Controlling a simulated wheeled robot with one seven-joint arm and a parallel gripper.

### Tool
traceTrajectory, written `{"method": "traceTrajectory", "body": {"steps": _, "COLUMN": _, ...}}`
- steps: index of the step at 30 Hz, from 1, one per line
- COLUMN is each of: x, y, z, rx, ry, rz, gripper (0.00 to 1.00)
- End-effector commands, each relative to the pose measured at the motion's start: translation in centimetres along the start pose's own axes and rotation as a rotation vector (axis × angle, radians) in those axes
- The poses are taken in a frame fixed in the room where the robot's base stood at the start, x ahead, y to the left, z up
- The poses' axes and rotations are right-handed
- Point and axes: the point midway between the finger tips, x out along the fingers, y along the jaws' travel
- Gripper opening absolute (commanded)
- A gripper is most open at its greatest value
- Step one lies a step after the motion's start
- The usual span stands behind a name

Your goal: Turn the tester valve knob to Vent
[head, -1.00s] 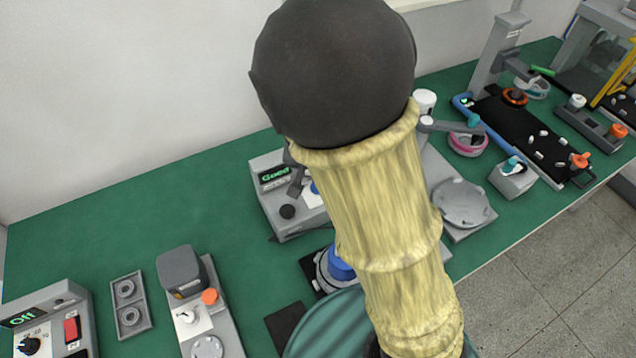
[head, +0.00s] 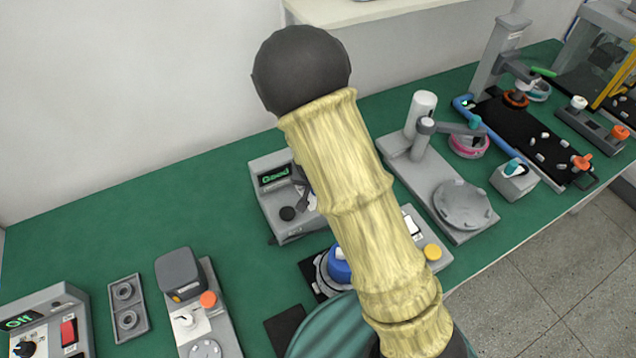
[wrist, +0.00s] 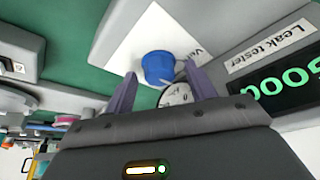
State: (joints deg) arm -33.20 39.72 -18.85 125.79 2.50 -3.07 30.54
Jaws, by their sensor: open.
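The leak tester (head: 285,205) is a grey box on the green table, with a lit display (head: 273,176) reading "Good". In the wrist view its blue valve knob (wrist: 158,68) stands on a white plate (wrist: 150,30), with part of a label starting with "V" beside it. My gripper (wrist: 160,85) is open, its two fingers pointing towards the knob, one on each side in the picture. I cannot tell whether they touch it. A round gauge (wrist: 178,94) shows partly behind the fingers. In the head view my arm hides the knob and gripper.
A blue-topped round part (head: 338,268) sits in front of the tester, partly behind my arm. A grey stand with a round plate (head: 462,203) is to the right. Green table is bare behind that device.

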Motion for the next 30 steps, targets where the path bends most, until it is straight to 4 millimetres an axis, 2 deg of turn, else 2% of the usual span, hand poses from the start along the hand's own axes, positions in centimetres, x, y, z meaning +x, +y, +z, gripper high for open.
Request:
{"method": "traceTrajectory", "body": {"steps": 7, "x": 0.03, "y": -0.01, "z": -0.02, "rx": 0.000, "ry": 0.001, "rz": -0.001, "gripper": 0.53}}
{"method": "traceTrajectory", "body": {"steps": 12, "x": 0.01, "y": -0.01, "z": -0.03, "rx": 0.000, "ry": 0.001, "rz": 0.000, "gripper": 0.20}}
{"method": "traceTrajectory", "body": {"steps": 14, "x": 0.01, "y": -0.01, "z": -0.03, "rx": 0.000, "ry": 0.001, "rz": 0.000, "gripper": 0.10}}
{"method": "traceTrajectory", "body": {"steps": 23, "x": 0.04, "y": 0.02, "z": -0.04, "rx": -0.019, "ry": 0.001, "rz": -0.009, "gripper": 0.11}}
{"method": "traceTrajectory", "body": {"steps": 30, "x": 0.11, "y": 0.14, "z": -0.08, "rx": -0.099, "ry": 0.003, "rz": -0.044, "gripper": 0.11}}
